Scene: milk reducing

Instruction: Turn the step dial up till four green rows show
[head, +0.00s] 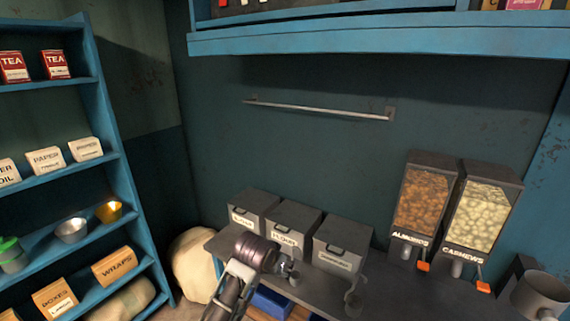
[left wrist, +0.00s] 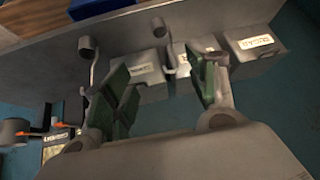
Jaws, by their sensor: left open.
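No step dial and no green rows show in either view. My left gripper (left wrist: 168,90) is open, with green pads on its fingers, in the left wrist view. It is over the grey counter, near the lidded bins. A small metal scoop (left wrist: 159,31) shows beyond the fingers, its handle running toward the gap between them; I cannot tell whether they touch. In the head view my left arm comes up from the bottom, and its dark round wrist hides part of the gripper and counter. My right gripper is not in view.
Grey lidded bins (head: 341,246) stand on the counter. A second scoop (head: 353,303) lies in front. Almond (head: 421,203) and cashew (head: 480,217) dispensers stand at right, near a metal pot (head: 541,295). A blue shelf (head: 104,110) with goods is at left. A wall rail (head: 320,110) hangs above.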

